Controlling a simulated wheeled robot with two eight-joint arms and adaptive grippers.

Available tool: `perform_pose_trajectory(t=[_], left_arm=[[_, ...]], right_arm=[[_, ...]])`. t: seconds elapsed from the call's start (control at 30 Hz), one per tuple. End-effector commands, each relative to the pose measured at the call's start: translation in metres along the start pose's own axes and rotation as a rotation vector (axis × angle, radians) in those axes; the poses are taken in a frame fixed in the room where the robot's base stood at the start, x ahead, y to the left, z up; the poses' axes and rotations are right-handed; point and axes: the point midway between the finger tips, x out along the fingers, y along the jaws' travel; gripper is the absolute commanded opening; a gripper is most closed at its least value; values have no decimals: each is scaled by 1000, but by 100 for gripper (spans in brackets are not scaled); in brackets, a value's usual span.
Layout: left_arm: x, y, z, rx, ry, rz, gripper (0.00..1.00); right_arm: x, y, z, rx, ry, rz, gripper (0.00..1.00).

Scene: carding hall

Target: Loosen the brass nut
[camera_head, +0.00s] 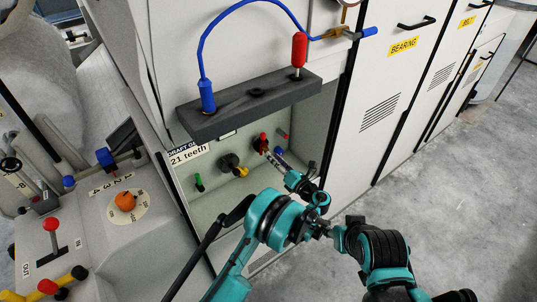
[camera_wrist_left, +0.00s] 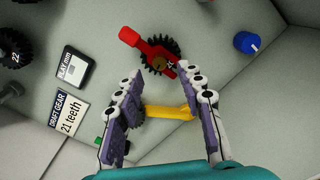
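The brass nut (camera_wrist_left: 159,63) shows in the left wrist view at the middle of a dark toothed gear (camera_wrist_left: 151,49). A red handle (camera_wrist_left: 131,37) lies across the gear beside the nut; in the head view the red handle (camera_head: 262,141) is inside the open cabinet bay. My left gripper (camera_head: 291,166) is in front of the bay. In the left wrist view the left gripper (camera_wrist_left: 160,73) is open, its fingers apart on either side below the nut, with nothing clasped. The nut is too small to make out in the head view.
A yellow lever (camera_wrist_left: 168,112) shows between the fingers, apparently behind them. A blue knob (camera_wrist_left: 246,42) is at right. A dark shelf (camera_head: 250,104) carrying a red-handled tool (camera_head: 299,50) and a blue-handled one (camera_head: 207,96) overhangs the bay. A control console (camera_head: 95,215) stands at left.

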Motion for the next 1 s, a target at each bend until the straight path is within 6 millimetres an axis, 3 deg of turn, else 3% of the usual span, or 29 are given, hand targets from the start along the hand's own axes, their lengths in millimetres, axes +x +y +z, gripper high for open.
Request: perform_pose_trajectory(t=[0.23, 0.6, 0.73, 0.77, 1.0], left_arm=[[35, -1, -1, -2, 1, 0, 38], [42, 0, 0, -3, 1, -1, 38], [42, 0, 0, -3, 1, -1, 4], [42, 0, 0, -3, 1, -1, 0], [42, 0, 0, -7, 1, -1, 0]], right_arm=[[10, 0, 7, 0, 0, 0, 40], [11, 0, 8, 0, 0, 0, 40], [11, 0, 8, 0, 0, 0, 40], [11, 0, 8, 0, 0, 0, 40], [11, 0, 8, 0, 0, 0, 40]])
